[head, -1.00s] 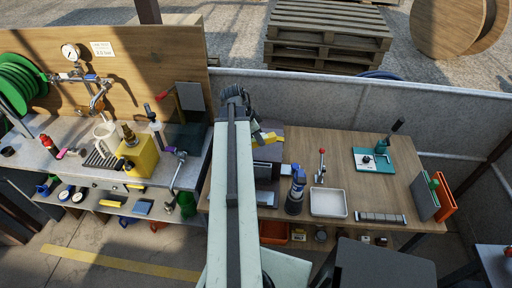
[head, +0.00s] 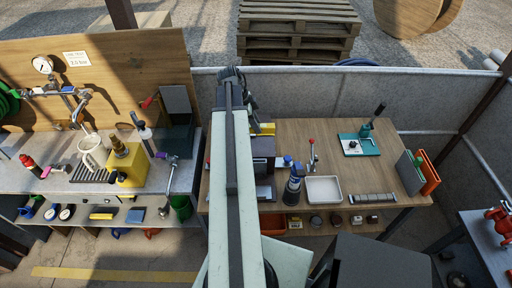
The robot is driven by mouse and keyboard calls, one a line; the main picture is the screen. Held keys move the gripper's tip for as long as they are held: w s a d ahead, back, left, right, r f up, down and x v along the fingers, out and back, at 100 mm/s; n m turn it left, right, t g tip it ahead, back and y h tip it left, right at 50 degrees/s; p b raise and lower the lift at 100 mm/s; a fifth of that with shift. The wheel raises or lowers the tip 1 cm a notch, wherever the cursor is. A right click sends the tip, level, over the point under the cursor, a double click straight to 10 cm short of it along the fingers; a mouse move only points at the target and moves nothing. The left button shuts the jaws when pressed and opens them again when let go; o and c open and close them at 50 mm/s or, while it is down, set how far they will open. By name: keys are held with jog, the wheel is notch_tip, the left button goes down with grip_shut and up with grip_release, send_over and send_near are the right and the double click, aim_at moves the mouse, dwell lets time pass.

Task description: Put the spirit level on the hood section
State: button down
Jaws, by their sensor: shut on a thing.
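My gripper (head: 252,118) is at the far end of my arm, over the back left of the wooden table. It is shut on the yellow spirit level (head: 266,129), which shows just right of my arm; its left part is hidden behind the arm. A dark boxy thing (head: 263,148), perhaps the hood section, stands on the table just in front of the level in the picture. My arm covers its left side. I cannot tell whether the level touches it.
On the wooden table (head: 300,135) stand a blue-and-dark bottle (head: 293,185), a red-knobbed lever (head: 312,155), a white tray (head: 323,190) and a teal press (head: 358,143). A workbench with a yellow block (head: 130,165) is at left. The table's back middle is clear.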

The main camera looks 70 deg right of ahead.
notch_tip(320, 180, down, 10)
jog(key=b, duration=1)
jog(key=shift+f, duration=0.25)
jog(key=shift+r, duration=0.2)
jog(key=shift+f, duration=0.1)
jog(key=c, duration=1.5)
grip_release()
jog(key=shift+f, duration=0.1)
jog(key=shift+c, duration=0.2)
jog(key=o, duration=0.4)
jog(key=shift+r+p, duration=0.35)
jog(key=shift+r, duration=0.05)
jog(key=p+v, duration=1.1)
jog(key=v, duration=0.1)
jog(key=shift+f, duration=0.2)
